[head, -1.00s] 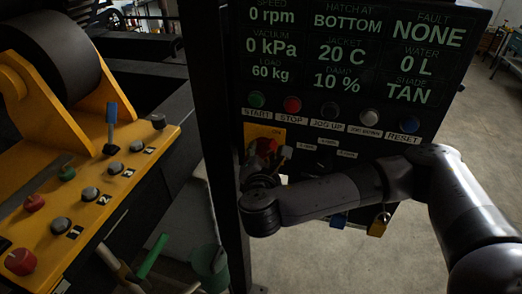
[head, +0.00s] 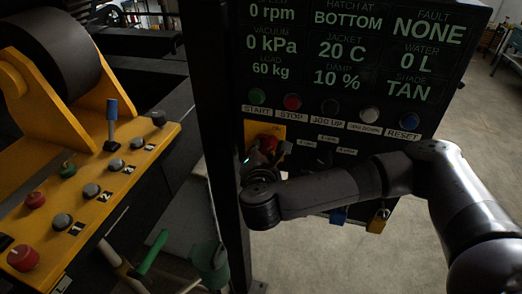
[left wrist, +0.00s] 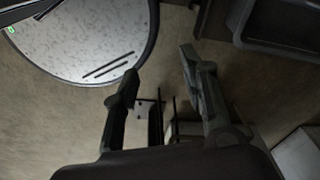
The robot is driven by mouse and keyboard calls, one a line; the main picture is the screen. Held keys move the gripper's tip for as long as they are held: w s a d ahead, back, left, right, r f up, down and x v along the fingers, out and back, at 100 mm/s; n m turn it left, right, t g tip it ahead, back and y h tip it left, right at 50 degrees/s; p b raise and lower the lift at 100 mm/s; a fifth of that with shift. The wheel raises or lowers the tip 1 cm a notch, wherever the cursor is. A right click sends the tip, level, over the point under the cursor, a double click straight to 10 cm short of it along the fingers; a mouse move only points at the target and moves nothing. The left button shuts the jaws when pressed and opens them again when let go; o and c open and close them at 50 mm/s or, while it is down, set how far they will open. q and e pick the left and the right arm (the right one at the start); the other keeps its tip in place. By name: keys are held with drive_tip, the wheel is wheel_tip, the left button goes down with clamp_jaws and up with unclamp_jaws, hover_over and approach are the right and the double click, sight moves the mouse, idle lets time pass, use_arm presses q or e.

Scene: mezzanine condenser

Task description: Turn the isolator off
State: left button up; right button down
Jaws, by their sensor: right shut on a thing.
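The isolator is a red rotary handle (head: 268,143) on a yellow plate (head: 278,130), at the lower left of the black control panel. My right gripper (head: 266,155) is at the isolator and shut on its red handle. The fingers and wrist cover most of the handle, so its exact angle is hard to tell. My left gripper does not show in the head view. In the left wrist view my left gripper (left wrist: 159,66) is open and empty, above the floor.
A row of push buttons (head: 330,108) sits just above the isolator. A padlock (head: 377,222) and a blue tag (head: 338,215) hang below the panel. A dark post (head: 213,150) stands close left. A yellow console (head: 95,190) with buttons and a lever is further left.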

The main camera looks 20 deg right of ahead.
drive_tip(key=shift+f+b, duration=0.2)
drive_tip(key=shift+b, duration=0.3)
drive_tip(key=m+t+b, duration=0.1)
drive_tip(key=m+b, duration=0.2)
drive_tip(key=b, duration=0.3)
drive_tip(key=f+m+t+y+b, duration=0.1)
drive_tip(key=m+t+b, duration=0.1)
drive_tip(key=b, duration=0.3)
drive_tip(key=shift+s+f+m+b, duration=0.1)
drive_tip(key=shift+m+b, duration=0.25)
drive_tip(key=shift+m, duration=0.15)
drive_tip(key=m+t+b, duration=0.1)
drive_tip(key=m+b, duration=0.3)
drive_tip(key=b, duration=0.2)
drive_tip(key=m+t+h+b, duration=0.1)
drive_tip(key=m+b, duration=0.3)
drive_tip(key=b, duration=0.3)
drive_tip(key=shift+m+t+h, duration=0.3)
drive_tip(key=shift+m+t, duration=0.1)
drive_tip(key=shift+r+m+h+b, duration=0.25)
drive_tip(key=shift+m+h+b, duration=0.45)
drive_tip(key=shift+m+b, duration=0.55)
drive_tip(key=c, duration=1.4)
unclamp_jaws()
drive_tip(key=shift+r, duration=0.1)
drive_tip(key=shift+c, duration=0.2)
